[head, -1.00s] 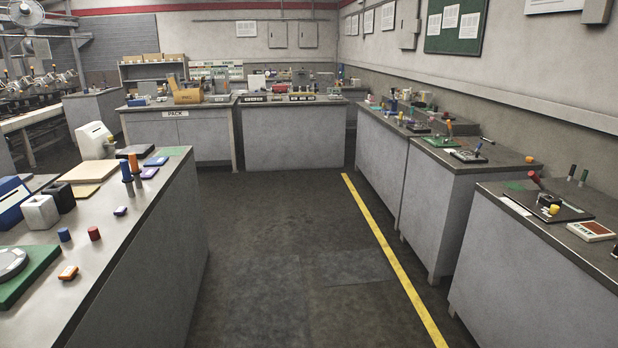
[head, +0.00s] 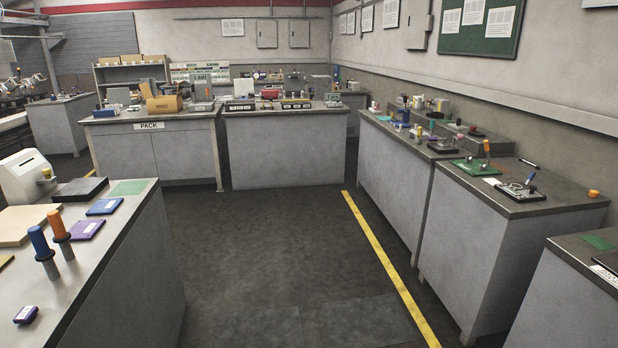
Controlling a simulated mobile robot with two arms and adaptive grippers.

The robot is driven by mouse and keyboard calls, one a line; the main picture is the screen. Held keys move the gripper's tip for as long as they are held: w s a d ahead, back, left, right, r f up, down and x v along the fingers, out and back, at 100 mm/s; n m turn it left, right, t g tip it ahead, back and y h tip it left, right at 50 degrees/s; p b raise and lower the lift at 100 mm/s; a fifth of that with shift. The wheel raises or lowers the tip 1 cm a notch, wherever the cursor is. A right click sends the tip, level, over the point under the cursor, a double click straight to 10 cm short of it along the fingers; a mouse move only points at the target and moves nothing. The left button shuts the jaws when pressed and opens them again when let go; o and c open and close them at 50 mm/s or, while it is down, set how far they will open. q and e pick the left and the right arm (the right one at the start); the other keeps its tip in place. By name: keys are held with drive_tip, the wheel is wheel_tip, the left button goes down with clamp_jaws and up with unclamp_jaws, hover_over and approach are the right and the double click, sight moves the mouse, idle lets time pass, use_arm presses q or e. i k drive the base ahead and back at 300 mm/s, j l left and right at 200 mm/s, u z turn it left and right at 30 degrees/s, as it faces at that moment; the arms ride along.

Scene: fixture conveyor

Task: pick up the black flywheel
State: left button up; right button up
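I cannot make out a black flywheel with certainty in the head view. Small dark parts sit on the right-hand benches and the far benches, too small to tell apart. A black fixture plate (head: 519,191) with a small upright part lies on the near right bench (head: 512,207). Neither of my grippers shows in the head view.
A left bench (head: 120,250) holds a blue-handled tool (head: 38,240), an orange-handled tool (head: 58,224) and flat pads. The PACK bench (head: 150,150) and another bench (head: 285,150) stand ahead. The floor (head: 270,250) between is clear, with a yellow line (head: 385,260).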

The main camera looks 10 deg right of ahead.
sight(473, 133)
drive_tip(key=i, duration=3.4)
drive_tip(key=i+j+z, duration=0.1)
drive_tip(key=i, duration=1.55)
drive_tip(key=i+z, duration=0.25)
drive_tip(key=i, duration=0.3)
drive_tip(key=i+z, duration=0.25)
drive_tip(key=i, duration=0.35)
drive_tip(key=i+j+z, duration=0.2)
drive_tip(key=i, duration=0.35)
drive_tip(key=z, duration=0.45)
drive_tip(key=i+z, duration=0.15)
drive_tip(key=z, duration=0.25)
drive_tip(key=j+z, duration=0.1)
drive_tip(key=z, duration=0.35)
drive_tip(key=i+j+z, duration=0.1)
drive_tip(key=z, duration=0.3)
